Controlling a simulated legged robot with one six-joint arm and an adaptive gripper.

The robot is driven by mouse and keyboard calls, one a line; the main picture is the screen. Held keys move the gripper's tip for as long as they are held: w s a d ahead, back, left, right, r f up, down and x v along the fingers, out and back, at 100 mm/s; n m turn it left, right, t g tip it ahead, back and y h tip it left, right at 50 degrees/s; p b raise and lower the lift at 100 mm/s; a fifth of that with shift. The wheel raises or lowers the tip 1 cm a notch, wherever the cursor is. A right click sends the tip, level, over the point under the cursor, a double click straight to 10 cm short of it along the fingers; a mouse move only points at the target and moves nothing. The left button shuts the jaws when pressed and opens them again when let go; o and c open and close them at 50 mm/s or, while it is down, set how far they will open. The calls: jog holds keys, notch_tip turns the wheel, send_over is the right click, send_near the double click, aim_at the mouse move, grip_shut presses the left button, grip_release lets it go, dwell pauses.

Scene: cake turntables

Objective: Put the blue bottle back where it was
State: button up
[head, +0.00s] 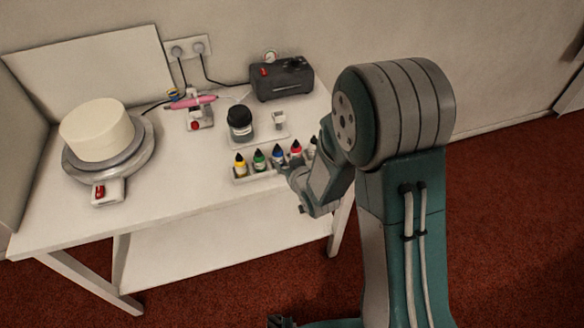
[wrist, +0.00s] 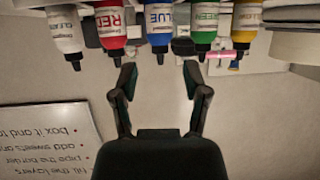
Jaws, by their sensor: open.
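The blue bottle (head: 278,154) stands upright in a white rack (head: 241,180) on the table, between the green bottle (head: 259,160) and the red bottle (head: 296,150). In the wrist view, which looks upside down, the blue bottle (wrist: 159,25) hangs in the row's middle, its black cap toward my gripper (wrist: 160,78). My gripper is open and empty, its fingertips spread to either side below the blue bottle's cap, seemingly apart from it. In the head view my arm hides part of the rack and the clear bottle (head: 311,146).
The yellow bottle (head: 240,166) ends the row. Behind stand a dark-lidded jar (head: 240,124), a pink airbrush (head: 193,103) and a black compressor (head: 281,80). A white cake (head: 97,130) sits on a turntable (head: 138,155) at left. A lettered board (wrist: 50,140) shows in the wrist view.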

jog(key=s+d+r+m+g+h, duration=0.1)
jog(key=s+d+r+h, duration=0.1)
jog(key=s+d+r, duration=0.4)
jog(key=s+d+r+m+g+h, duration=0.15)
jog(key=s+d+r, duration=0.25)
jog(key=r, duration=0.4)
jog(key=s+d+r+m+g, duration=0.1)
jog(key=s+d+r+g, duration=0.1)
jog(key=s, duration=0.6)
jog(key=s+d+r+m+g+h, duration=0.1)
jog(key=s+d+r+g, duration=0.1)
jog(key=s+r, duration=0.3)
jog(key=s, duration=0.4)
jog(key=shift+s+r, duration=0.15)
